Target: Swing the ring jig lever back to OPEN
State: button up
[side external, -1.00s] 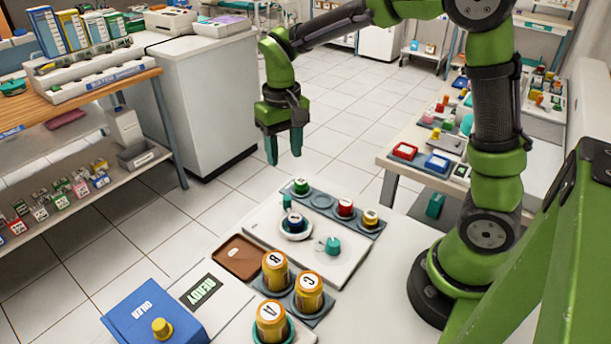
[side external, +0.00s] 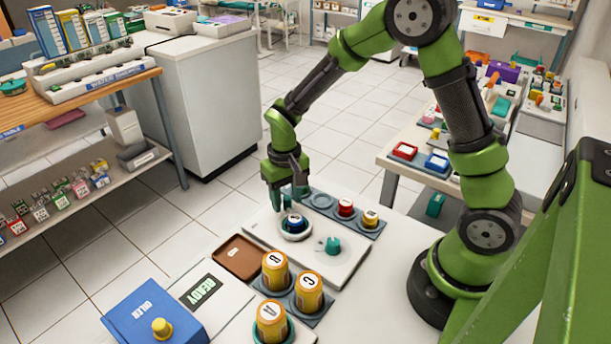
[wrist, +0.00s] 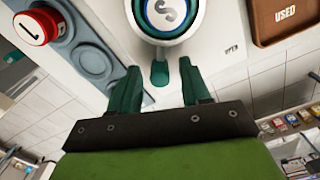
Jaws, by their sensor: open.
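The ring jig (side external: 297,236) is a round white ring on the white board, with a blue, white-topped piece standing in it. It also shows at the top of the wrist view (wrist: 200,28). Its teal lever (wrist: 160,75) sticks out from the ring toward my gripper. My gripper (side external: 287,204) is low beside the jig in the side view. In the wrist view my gripper (wrist: 160,68) is open, with one green finger on each side of the lever and visible gaps. The side view hides the lever behind the fingers.
A grey strip (side external: 322,200) behind the jig holds a red-topped piece (side external: 345,207) and a yellow one (side external: 370,218). A teal knob (side external: 332,245) is on the board's near right. A brown USED tray (side external: 238,257) and several orange jars (side external: 275,268) stand nearer.

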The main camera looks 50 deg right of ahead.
grip_shut()
jog(key=shift+a, duration=0.1)
dwell(0.3)
jog(key=n, duration=0.1)
jog(key=w+a+n, duration=0.1)
jog(key=n, duration=0.1)
jog(key=shift+a, duration=0.25)
jog(key=a+n, duration=0.1)
jog(key=n, duration=0.1)
jog(key=a+n, duration=0.1)
jog(key=n, duration=0.1)
jog(key=shift+w, duration=0.1)
jog(key=a+n, duration=0.2)
jog(key=n, duration=0.1)
jog(key=shift+r+n, duration=0.1)
jog(key=shift+n, duration=0.2)
jog(key=shift+s+a+n, duration=0.3)
jog(key=shift+a+n, duration=0.1)
jog(key=shift+n, duration=0.45)
jog(key=shift+s+a+n, duration=0.3)
jog(key=shift+a+n, duration=0.1)
jog(key=shift+n, duration=0.45)
jog(key=shift+a, duration=0.1)
grip_release()
